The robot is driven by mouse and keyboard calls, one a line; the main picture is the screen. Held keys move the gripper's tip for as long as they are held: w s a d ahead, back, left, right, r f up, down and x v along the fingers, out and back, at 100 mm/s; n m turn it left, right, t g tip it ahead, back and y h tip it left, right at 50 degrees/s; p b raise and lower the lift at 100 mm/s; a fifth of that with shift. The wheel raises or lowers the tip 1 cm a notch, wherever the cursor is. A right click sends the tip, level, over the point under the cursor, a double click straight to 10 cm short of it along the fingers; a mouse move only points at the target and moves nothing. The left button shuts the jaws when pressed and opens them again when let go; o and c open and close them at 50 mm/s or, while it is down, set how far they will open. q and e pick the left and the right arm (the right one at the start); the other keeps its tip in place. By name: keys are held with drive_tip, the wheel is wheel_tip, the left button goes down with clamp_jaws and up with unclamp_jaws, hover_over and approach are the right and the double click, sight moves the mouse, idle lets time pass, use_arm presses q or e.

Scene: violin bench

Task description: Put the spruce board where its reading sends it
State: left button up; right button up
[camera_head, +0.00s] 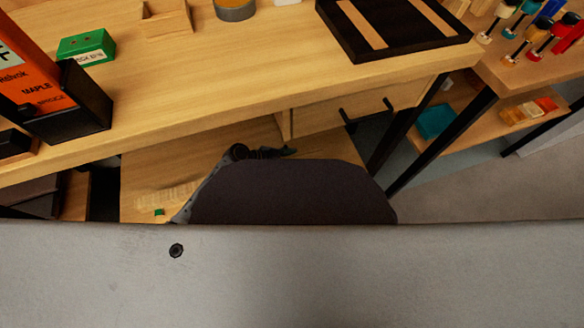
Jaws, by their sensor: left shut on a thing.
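My left gripper (270,152) shows as a small dark shape just beyond the dark rounded part of my body, below the bench's front edge. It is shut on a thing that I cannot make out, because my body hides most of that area. I cannot pick out the spruce board for certain. My right gripper does not show.
The wooden bench (235,75) is clear in its middle. A black tray (455,38) with two pale wooden strips lies at its right. A wooden holder (166,17) and a round grey container (235,9) stand at the back. Drawers and a lower shelf lie below the bench edge.

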sight(292, 168)
use_arm(q)
drive_tip(key=shift+f+b, duration=0.85)
drive_tip(key=shift+f, duration=0.95)
drive_tip(key=shift+f, duration=0.1)
drive_tip(key=o, duration=1.4)
